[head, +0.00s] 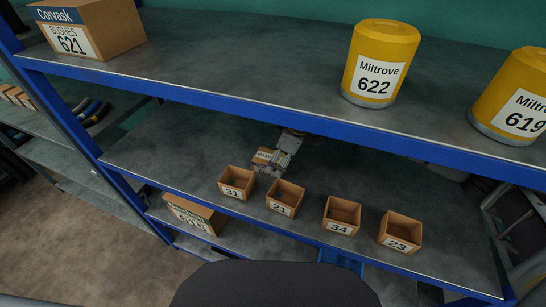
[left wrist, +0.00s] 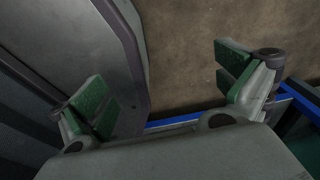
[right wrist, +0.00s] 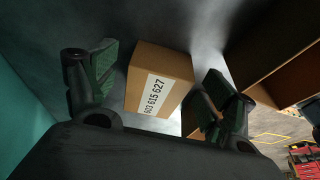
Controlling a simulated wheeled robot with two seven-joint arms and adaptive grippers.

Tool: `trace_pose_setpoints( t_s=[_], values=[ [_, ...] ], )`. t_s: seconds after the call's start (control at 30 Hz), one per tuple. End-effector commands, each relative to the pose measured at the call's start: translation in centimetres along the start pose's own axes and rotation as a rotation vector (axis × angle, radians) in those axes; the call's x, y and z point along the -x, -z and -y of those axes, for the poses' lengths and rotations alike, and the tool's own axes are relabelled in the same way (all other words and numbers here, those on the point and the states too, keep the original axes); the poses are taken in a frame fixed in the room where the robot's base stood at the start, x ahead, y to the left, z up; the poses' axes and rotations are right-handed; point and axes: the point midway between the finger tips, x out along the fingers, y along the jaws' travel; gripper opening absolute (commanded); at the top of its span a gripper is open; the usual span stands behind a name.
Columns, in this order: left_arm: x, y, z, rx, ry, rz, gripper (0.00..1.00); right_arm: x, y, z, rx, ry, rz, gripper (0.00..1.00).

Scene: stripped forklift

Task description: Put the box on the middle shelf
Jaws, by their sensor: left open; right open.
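The small brown box (head: 263,156) stands on the middle shelf (head: 180,140), behind the row of bins. In the right wrist view the box (right wrist: 160,88) shows a white label reading 603 615 627. My right gripper (head: 283,158) is at the right side of the box in the head view. In the right wrist view my right gripper (right wrist: 150,90) is open, with its fingers apart on either side of the box; I cannot tell if either touches it. My left gripper (left wrist: 165,85) is open and empty, above the floor and away from the shelf boards.
Open bins 31 (head: 236,190), 21 (head: 281,208), 34 (head: 338,228) and 23 (head: 400,245) line the middle shelf's front. Yellow drums 622 (head: 375,45) and 619 (head: 505,85), and carton 621 (head: 110,30), stand on the shelf above. Another carton (head: 195,213) sits below.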

Motion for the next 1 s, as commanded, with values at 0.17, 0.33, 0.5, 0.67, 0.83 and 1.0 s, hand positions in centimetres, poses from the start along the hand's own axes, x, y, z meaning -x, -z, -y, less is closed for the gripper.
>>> trace_pose_setpoints(
  t_s=[0.17, 0.33, 0.5, 0.67, 0.83, 1.0],
  values=[
    [-0.2, 0.1, 0.3, 0.000, 0.003, -0.002, 1.00, 0.5, -1.7, -0.1, 0.000, -0.001, 0.000, 0.84],
    [-0.3, 0.1, 0.5, -0.001, 0.005, -0.001, 1.00, 0.9, -3.2, -0.1, -0.001, 0.000, -0.001, 0.84],
    [-0.4, -0.2, 0.6, -0.002, 0.006, 0.002, 1.00, 1.4, -4.8, -0.1, -0.001, -0.001, 0.000, 0.84],
    [-0.5, -0.8, 0.5, -0.002, 0.006, 0.007, 1.00, 1.9, -6.2, -0.1, 0.000, -0.001, 0.001, 0.84],
    [-0.5, -1.3, 0.4, -0.002, 0.005, 0.014, 1.00, 2.3, -7.4, -0.2, -0.001, -0.001, 0.000, 0.84],
    [-0.6, -1.3, 0.5, -0.002, 0.005, 0.014, 1.00, 2.5, -8.1, -0.1, 0.001, -0.001, 0.000, 0.84]
  ],
)
